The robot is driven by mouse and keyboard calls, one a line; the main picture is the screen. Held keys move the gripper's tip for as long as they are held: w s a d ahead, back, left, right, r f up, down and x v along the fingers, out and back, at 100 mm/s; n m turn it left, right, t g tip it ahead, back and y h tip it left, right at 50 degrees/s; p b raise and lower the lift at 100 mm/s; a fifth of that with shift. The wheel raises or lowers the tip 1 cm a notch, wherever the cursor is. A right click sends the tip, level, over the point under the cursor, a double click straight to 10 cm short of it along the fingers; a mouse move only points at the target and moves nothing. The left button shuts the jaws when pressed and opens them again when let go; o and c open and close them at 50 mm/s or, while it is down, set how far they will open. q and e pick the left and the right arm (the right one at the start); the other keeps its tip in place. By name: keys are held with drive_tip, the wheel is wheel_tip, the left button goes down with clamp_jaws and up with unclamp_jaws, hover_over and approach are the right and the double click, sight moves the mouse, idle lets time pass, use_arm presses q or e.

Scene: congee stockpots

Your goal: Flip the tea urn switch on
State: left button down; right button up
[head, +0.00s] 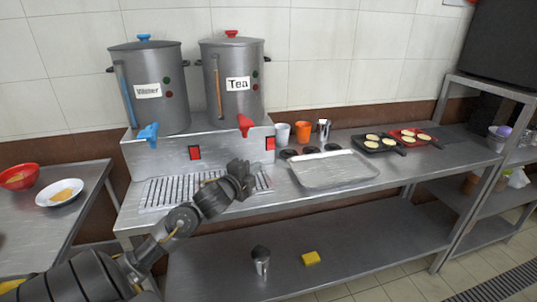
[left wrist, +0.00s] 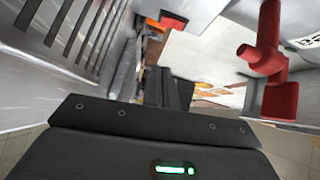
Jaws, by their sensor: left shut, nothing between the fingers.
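The tea urn (head: 238,100) is a grey pot with a "Tea" label, a red lid knob and a red tap (head: 245,125). It stands on a steel stand. A red switch (head: 270,143) sits on the stand's front, below and right of that tap. In the left wrist view, a red switch (left wrist: 173,20) shows at the top and a red tap (left wrist: 270,60) at the right. My left gripper (head: 241,168) is shut and empty, in front of the stand, below and left of the tea switch and apart from it. My right gripper is not in view.
The "Water" urn (head: 160,105) with its blue tap (head: 148,135) and another red switch (head: 195,153) are on the left. A drip grate (head: 170,192) lies below. Right of the stand are a white cup (head: 282,134), an orange cup (head: 302,131) and a steel tray (head: 335,171).

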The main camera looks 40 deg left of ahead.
use_arm(q)
approach(273, 148)
drive_tip(key=w+d, duration=0.2)
drive_tip(key=w, duration=0.1)
drive_tip(key=shift+d+r+p, duration=0.1)
drive_tip(key=shift+d+p, duration=0.15)
drive_tip(key=shift+p, duration=0.15)
drive_tip(key=shift+w+a+f, duration=0.25)
drive_tip(key=shift+w+a, duration=0.9)
drive_tip(key=shift+w+a+f+p, duration=0.1)
drive_tip(key=shift+w+a+p, duration=0.25)
drive_tip(key=shift+a, duration=0.15)
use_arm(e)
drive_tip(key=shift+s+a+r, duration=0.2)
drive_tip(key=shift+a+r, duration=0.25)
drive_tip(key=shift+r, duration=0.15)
use_arm(q)
drive_tip(key=shift+f, duration=0.1)
drive_tip(key=shift+a+f+b, duration=0.15)
drive_tip(key=shift+f+b, duration=0.15)
drive_tip(key=shift+b, duration=0.55)
drive_tip(key=shift+w+r, duration=0.1)
drive_tip(key=shift+r, duration=0.2)
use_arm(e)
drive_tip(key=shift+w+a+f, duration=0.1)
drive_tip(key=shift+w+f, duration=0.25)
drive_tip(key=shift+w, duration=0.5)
